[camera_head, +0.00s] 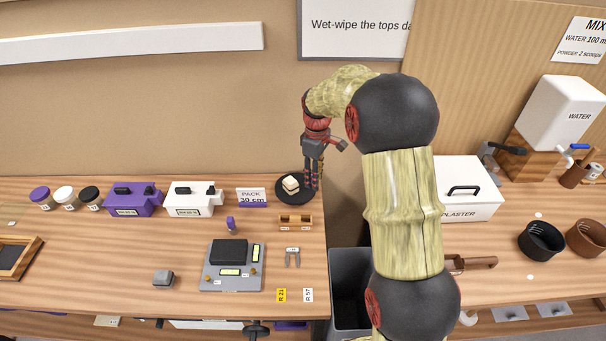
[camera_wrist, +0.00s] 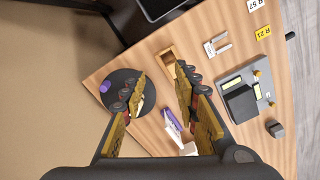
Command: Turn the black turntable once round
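The black turntable (camera_head: 284,197) is a dark round disc on the bench's back edge, with a cream block (camera_head: 290,184) on it. In the wrist view the turntable (camera_wrist: 118,76) lies at left, with a small purple mark or part (camera_wrist: 105,87) near its rim. My gripper (camera_head: 312,187) points down at the disc's right side in the head view. In the wrist view my gripper (camera_wrist: 160,76) is open and empty, its fingers well apart. The left finger overlaps the disc and partly hides the block. I cannot tell whether it touches the turntable.
A wooden rack (camera_head: 295,222) stands just in front of the turntable. A PACK sign (camera_head: 252,197) and white box (camera_head: 193,199) are to its left. A grey scale-like device (camera_head: 233,282) lies nearer the front. A bin (camera_head: 347,290) stands in the gap at right.

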